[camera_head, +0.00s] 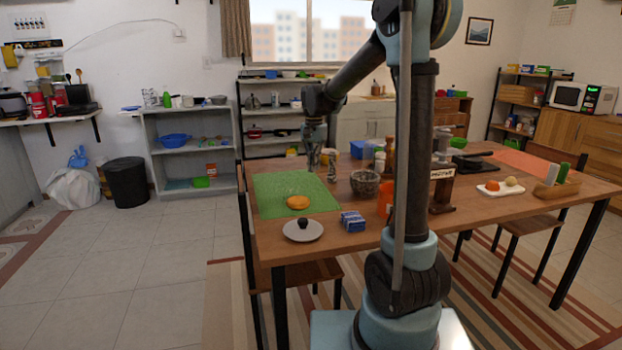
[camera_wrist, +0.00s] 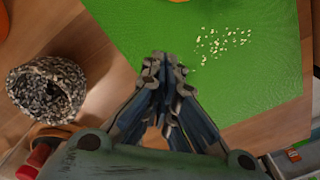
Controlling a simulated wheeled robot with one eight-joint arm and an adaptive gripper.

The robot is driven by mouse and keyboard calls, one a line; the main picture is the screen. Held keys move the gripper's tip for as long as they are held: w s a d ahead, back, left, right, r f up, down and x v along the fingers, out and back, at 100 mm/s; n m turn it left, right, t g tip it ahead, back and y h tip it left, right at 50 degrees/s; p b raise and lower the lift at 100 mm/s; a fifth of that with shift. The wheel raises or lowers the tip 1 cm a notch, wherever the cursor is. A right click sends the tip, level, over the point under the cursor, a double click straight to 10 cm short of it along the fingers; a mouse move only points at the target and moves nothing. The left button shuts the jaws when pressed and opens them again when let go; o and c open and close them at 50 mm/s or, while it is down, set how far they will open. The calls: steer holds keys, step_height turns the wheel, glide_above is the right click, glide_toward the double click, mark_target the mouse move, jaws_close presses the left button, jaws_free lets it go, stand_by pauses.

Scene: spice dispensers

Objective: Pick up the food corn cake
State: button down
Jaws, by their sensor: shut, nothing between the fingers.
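The corn cake looks like the round orange-yellow cake (camera_head: 298,202) lying on the near part of the green mat (camera_head: 272,190) on the wooden table. In the wrist view an orange edge (camera_wrist: 170,3), likely the same cake, is cut off at the top. My gripper (camera_head: 313,168) hangs pointing down above the far right part of the mat, apart from the cake. In the wrist view its fingertips (camera_wrist: 165,68) are together over the green mat, with nothing held.
A speckled stone bowl (camera_head: 365,183) stands right of the mat; it also shows in the wrist view (camera_wrist: 47,92). Pale crumbs (camera_wrist: 222,42) lie on the mat. A grey plate with a dark knob (camera_head: 302,231) and a blue box (camera_head: 352,221) lie near the table's front edge.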

mark_target(310, 196)
steer(key=f, duration=0.9)
steer(key=shift+s+a+f, duration=0.1)
steer(key=shift+a+f, duration=0.1)
steer(key=shift+s+a+r, duration=0.1)
steer(key=shift+s+a, duration=0.2)
steer(key=shift+s, duration=0.3)
steer(key=shift+s+a+r, duration=0.1)
steer(key=shift+s+a, duration=0.2)
steer(key=shift+s, duration=0.25)
steer(key=shift+s+a, duration=0.35)
steer(key=shift+s, duration=0.25)
